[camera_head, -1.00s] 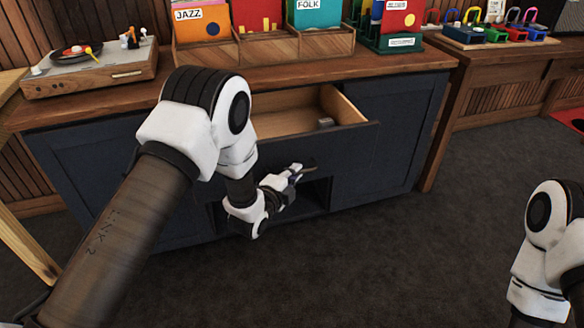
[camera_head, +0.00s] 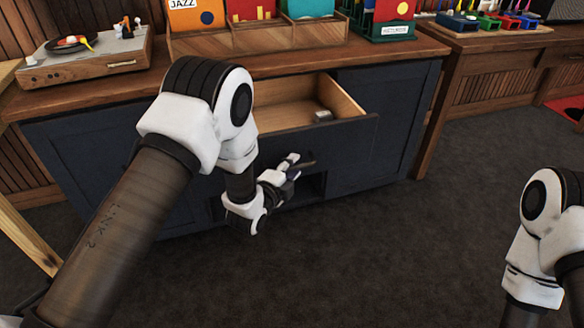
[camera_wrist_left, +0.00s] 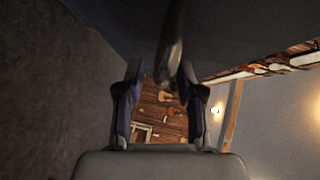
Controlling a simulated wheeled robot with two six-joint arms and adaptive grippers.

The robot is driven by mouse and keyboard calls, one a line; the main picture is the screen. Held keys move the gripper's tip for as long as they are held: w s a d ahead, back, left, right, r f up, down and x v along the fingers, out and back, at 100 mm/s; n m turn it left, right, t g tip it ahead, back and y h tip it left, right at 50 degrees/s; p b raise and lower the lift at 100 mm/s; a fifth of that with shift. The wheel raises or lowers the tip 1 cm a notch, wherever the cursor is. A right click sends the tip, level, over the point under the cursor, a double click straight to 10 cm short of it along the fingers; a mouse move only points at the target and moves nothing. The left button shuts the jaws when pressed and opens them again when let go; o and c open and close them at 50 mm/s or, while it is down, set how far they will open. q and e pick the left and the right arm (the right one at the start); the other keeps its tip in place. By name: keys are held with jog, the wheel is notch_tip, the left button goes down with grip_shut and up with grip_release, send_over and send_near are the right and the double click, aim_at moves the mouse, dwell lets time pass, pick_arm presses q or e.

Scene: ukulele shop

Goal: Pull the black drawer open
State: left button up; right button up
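The black drawer (camera_head: 345,140) stands well open in the dark blue cabinet (camera_head: 385,120), its pale wooden inside showing in the head view. My left gripper (camera_head: 291,165) is low in front of the drawer front. In the left wrist view, my left gripper (camera_wrist_left: 160,95) has its two fingers apart. A dark bar, seemingly the drawer handle (camera_wrist_left: 172,45), reaches down between them, with a gap to the left finger. I cannot tell whether it touches the right one. My right gripper is out of view; only my right arm shows at the right edge.
A small grey object (camera_head: 323,115) lies inside the drawer. The wooden top (camera_head: 290,62) carries a turntable (camera_head: 85,57) and a record bin (camera_head: 260,40). A second table (camera_head: 490,50) stands at the right. The dark carpet (camera_head: 400,240) in front is clear.

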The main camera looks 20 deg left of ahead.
pick_arm(q)
jog(key=v, duration=1.2)
